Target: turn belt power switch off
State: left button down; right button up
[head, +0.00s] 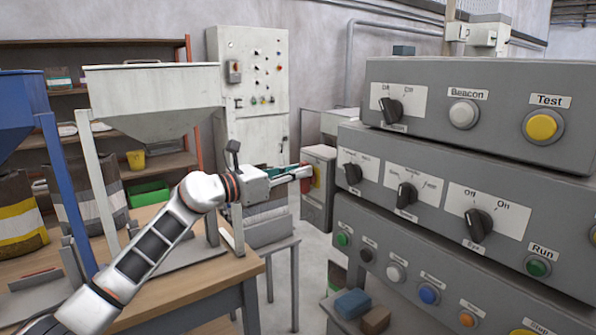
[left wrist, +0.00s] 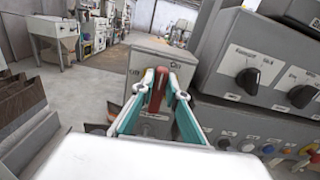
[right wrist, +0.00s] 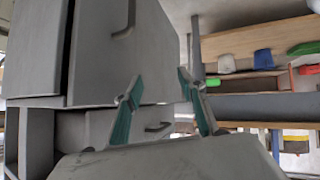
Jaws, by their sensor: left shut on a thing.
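A grey switch box (head: 319,190) stands beyond the tip of my left arm in the head view. In the left wrist view the box (left wrist: 150,60) has small labels on its face and a red handle (left wrist: 158,88), which points up. My left gripper (head: 304,172) reaches the box from the left. In the left wrist view its teal-lined fingers (left wrist: 161,82) are closed around the red handle, one on each side. The small lettering beside the handle is hard to read. My right gripper (right wrist: 157,88) shows in the right wrist view with its fingers apart and nothing between them.
A stacked grey control panel (head: 430,180) with knobs and buttons stands close on the right. A wooden table (head: 235,268) and a pale hopper (head: 150,85) are on the left. A grey cabinet (right wrist: 100,60) with handles is in front of my right gripper.

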pick_arm(q)
jog(key=n+p, duration=0.4)
jog(key=n, duration=0.1)
jog(key=w+f+n+p, duration=0.1)
jog(key=n+p, duration=0.3)
jog(key=n, duration=0.2)
jog(key=a+f+n+p, duration=0.1)
jog(key=n+p, duration=0.4)
jog(key=n, duration=0.1)
jog(key=shift+w+f, duration=0.1)
jog(key=shift+w, duration=0.15)
pick_arm(e)
notch_tip(320, 180, up, 10)
jog(key=d, duration=0.1)
jog(key=shift+s+r+m, duration=0.15)
jog(key=shift+m, duration=0.15)
pick_arm(q)
jog(key=shift+n, duration=0.4)
pick_arm(e)
jog(key=shift+s+d, duration=0.1)
pick_arm(q)
jog(key=c, duration=2)
grip_release()
jog(key=shift+d, duration=0.1)
pick_arm(e)
jog(key=shift+d, duration=0.1)
